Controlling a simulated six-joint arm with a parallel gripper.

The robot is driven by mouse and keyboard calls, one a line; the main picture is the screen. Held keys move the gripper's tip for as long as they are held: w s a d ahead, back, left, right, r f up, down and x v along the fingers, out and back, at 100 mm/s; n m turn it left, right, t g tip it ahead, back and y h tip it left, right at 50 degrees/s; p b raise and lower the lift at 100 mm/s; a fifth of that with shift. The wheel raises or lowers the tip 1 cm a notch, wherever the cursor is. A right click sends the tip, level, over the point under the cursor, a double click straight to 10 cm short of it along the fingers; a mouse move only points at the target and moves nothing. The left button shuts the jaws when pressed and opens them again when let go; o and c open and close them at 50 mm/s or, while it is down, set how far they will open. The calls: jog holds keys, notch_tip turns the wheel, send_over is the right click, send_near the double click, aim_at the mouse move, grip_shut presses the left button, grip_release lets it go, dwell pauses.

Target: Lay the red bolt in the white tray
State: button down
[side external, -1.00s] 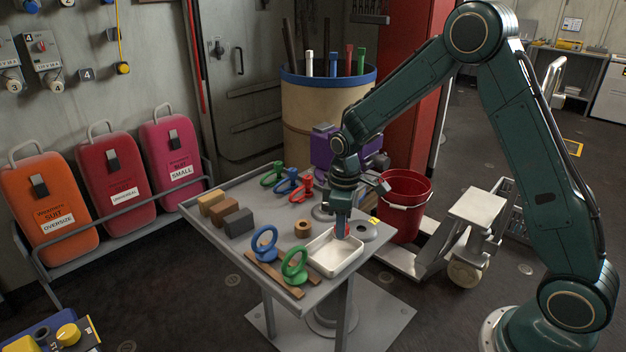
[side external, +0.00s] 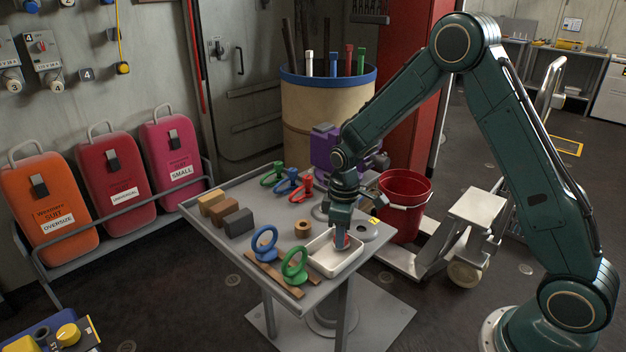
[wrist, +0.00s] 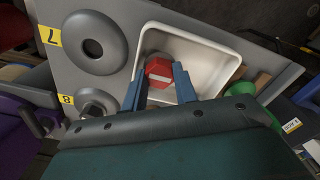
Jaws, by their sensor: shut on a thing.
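The white tray (side external: 338,265) sits near the front right of the grey table. It also shows in the wrist view (wrist: 222,42). My gripper (side external: 341,243) is low over the tray, pointing down. In the wrist view, my gripper's blue fingers (wrist: 160,80) are shut on the red bolt (wrist: 159,71), with its red hexagonal head between them and inside the tray's outline. The bolt shows only as a little red by the fingers in the side view (side external: 347,240). Its lower part is hidden, and I cannot tell if it touches the tray floor.
Blue (side external: 264,244) and green (side external: 295,266) ring-topped pieces stand left of the tray. Several blocks (side external: 238,222) lie at the table's left. A grey disc with a hole (wrist: 92,48) sits beside the tray. A red bucket (side external: 404,207) stands beyond the table.

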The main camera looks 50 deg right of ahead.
jog(key=shift+f, duration=0.1)
jog(key=c, duration=1.1)
grip_release()
notch_tip(320, 180, up, 13)
jog(key=shift+r, duration=0.2)
